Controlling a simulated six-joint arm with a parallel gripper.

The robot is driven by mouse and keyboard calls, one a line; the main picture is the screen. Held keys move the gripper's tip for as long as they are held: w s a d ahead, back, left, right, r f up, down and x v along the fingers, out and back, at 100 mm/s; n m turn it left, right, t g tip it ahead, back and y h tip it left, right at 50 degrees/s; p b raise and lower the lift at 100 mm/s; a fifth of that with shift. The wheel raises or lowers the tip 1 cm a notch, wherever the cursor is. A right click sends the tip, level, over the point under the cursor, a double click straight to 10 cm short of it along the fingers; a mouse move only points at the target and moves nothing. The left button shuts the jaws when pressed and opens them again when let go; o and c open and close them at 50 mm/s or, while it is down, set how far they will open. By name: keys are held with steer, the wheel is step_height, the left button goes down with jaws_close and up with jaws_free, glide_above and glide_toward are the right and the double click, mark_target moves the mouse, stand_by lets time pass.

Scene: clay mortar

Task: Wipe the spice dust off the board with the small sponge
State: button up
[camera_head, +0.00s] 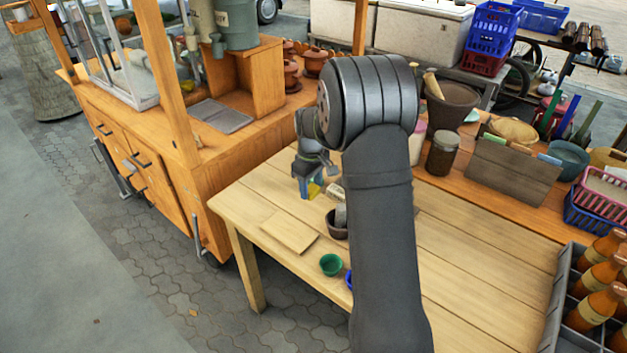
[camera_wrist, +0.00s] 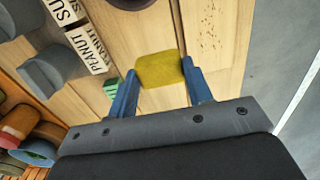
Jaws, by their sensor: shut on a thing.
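My gripper (camera_head: 307,189) has blue fingers and is over the far left part of the wooden table. In the wrist view my gripper (camera_wrist: 158,78) is shut on a small yellow sponge (camera_wrist: 160,67), one finger on each side. A bit of the sponge (camera_head: 314,190) shows in the head view. The pale board (camera_head: 288,231) lies flat on the table, nearer the camera than the gripper. In the wrist view a pale wooden surface with dark specks of spice dust (camera_wrist: 208,27) lies right of the sponge. I cannot tell whether the sponge touches anything below.
A dark mortar (camera_head: 337,225) with a grey pestle stands right of the board, partly behind my arm. A green bowl (camera_head: 331,264) and a partly hidden blue bowl (camera_head: 349,280) are in front. A bottle crate (camera_head: 553,310) is at right. Labelled items (camera_wrist: 88,50) show in the wrist view.

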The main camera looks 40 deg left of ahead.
glide_above(304, 240)
steer(key=shift+f, duration=4.45)
steer(key=shift+a+r, duration=0.2)
steer(key=shift+a, duration=0.4)
steer(key=shift+c, duration=0.3)
steer(key=shift+a+f, duration=0.1)
steer(key=shift+a, duration=0.25)
steer(key=shift+w+a, duration=0.1)
steer(key=shift+a, duration=0.3)
steer(key=shift+c, duration=0.5)
steer(key=shift+a, duration=1.55)
steer(key=shift+a+f, duration=0.1)
steer(key=shift+a, duration=2.85)
steer(key=shift+d, duration=5.85)
step_height(304, 240, up, 8)
